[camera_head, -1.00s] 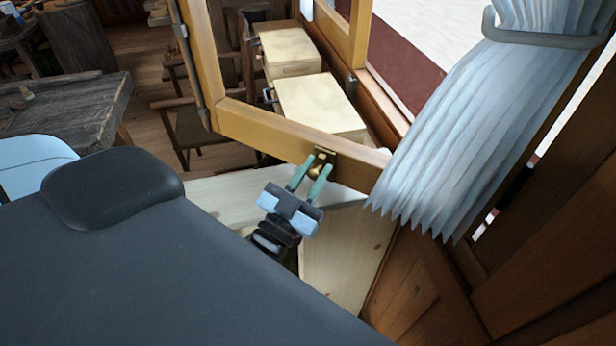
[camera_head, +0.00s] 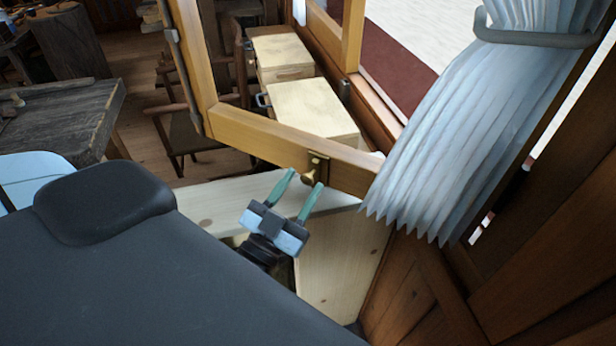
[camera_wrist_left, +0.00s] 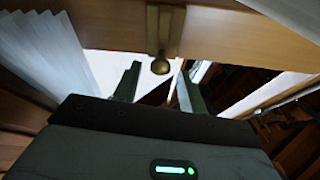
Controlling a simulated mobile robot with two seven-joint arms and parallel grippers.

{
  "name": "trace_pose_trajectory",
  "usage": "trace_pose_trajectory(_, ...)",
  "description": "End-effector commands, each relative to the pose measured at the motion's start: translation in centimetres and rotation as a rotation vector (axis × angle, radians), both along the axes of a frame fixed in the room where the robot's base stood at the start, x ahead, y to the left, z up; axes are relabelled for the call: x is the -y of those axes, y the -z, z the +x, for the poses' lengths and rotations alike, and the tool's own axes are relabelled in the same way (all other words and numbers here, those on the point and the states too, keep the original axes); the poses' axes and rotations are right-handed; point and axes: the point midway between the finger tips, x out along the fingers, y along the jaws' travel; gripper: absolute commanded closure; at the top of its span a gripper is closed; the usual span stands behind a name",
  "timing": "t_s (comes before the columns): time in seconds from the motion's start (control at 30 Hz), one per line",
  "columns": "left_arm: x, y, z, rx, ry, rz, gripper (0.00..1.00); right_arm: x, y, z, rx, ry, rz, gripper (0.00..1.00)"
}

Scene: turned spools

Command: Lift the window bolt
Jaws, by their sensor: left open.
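The window bolt is a small brass fitting with a round knob (camera_head: 308,177) on the lower rail of the open wooden window sash (camera_head: 250,133). In the left wrist view the brass knob (camera_wrist_left: 160,67) hangs below its plate, in line with the gap between the fingers. My left gripper (camera_head: 303,182) has two green fingers spread apart, pointing up at the rail. Its fingertips (camera_wrist_left: 158,78) are close to the knob, one on each side of it in the picture. I see no contact. My right gripper is not in view.
A pleated pale curtain (camera_head: 450,130) hangs right of the bolt, close to the sash end. A pale wooden surface (camera_head: 335,255) lies below the gripper. Wooden boxes (camera_head: 305,108) stand behind the sash. A dark workbench (camera_head: 70,120) is at left.

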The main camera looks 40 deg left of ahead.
Motion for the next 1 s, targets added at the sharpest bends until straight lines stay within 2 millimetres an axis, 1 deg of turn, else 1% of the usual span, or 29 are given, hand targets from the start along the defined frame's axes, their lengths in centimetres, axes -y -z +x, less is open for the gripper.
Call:
trace_pose_trajectory(0.03, 0.0, 1.0, -0.9, -0.011, 0.000, 0.000, 0.58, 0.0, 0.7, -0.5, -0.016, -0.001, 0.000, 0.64)
trace_pose_trajectory(0.2, 0.1, 1.8, -3.2, -0.009, -0.001, 0.000, 0.58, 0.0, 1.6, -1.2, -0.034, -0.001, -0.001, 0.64)
trace_pose_trajectory(0.33, 0.1, 2.0, -4.2, -0.005, 0.000, 0.000, 0.58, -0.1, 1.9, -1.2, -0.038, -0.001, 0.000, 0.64)
trace_pose_trajectory(0.5, 0.1, 1.9, -4.6, 0.001, 0.000, 0.000, 0.58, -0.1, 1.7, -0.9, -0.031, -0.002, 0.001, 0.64)
trace_pose_trajectory(1.0, 0.2, 2.0, -4.6, -0.003, 0.001, -0.001, 0.58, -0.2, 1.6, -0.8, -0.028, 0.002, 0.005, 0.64)
